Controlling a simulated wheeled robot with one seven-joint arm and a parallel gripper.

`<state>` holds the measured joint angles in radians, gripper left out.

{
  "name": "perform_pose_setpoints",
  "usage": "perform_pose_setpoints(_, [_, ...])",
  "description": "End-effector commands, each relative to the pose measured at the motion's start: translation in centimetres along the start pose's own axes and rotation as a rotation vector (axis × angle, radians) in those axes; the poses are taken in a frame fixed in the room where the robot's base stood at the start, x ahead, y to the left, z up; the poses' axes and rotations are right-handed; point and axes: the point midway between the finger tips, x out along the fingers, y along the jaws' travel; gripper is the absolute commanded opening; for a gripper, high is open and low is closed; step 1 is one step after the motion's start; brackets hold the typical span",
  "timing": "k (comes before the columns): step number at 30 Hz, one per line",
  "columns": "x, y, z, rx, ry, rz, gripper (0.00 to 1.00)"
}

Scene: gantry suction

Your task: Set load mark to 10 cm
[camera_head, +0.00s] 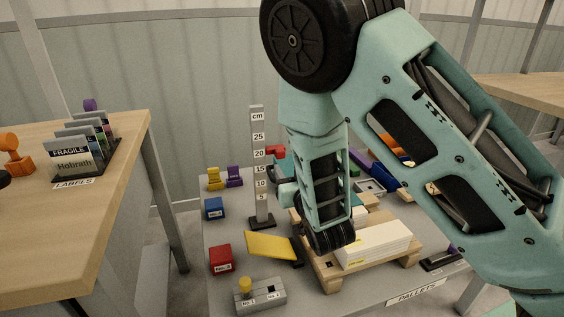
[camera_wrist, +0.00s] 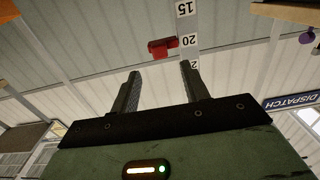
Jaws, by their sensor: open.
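The grey scale post (camera_head: 262,190) stands upright on the table, labelled cm with 25 at the top down to 5. A red mark (camera_head: 275,152) sits beside the post at about the 20 level. In the wrist view the post (camera_wrist: 188,22) appears upside down, and the red mark (camera_wrist: 162,47) shows next to the 20. My gripper (camera_wrist: 160,70) is open, with nothing between its fingers. The red mark appears just beyond the fingertips, between them in the picture. In the head view my arm hides most of the gripper.
A pallet with white boards (camera_head: 375,245) lies right of the post. A wooden desk (camera_head: 110,215) with labels is at left.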

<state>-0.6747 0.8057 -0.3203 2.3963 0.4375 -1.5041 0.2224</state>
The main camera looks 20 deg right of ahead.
Motion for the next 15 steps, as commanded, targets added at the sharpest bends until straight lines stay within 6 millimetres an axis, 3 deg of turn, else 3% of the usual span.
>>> perform_pose_setpoints(7, [4.8,0.1,0.0,-0.001,0.002,0.001,0.45])
perform_pose_setpoints(15, [7.3,0.0,0.1,-0.002,-0.001,-0.001,0.45])
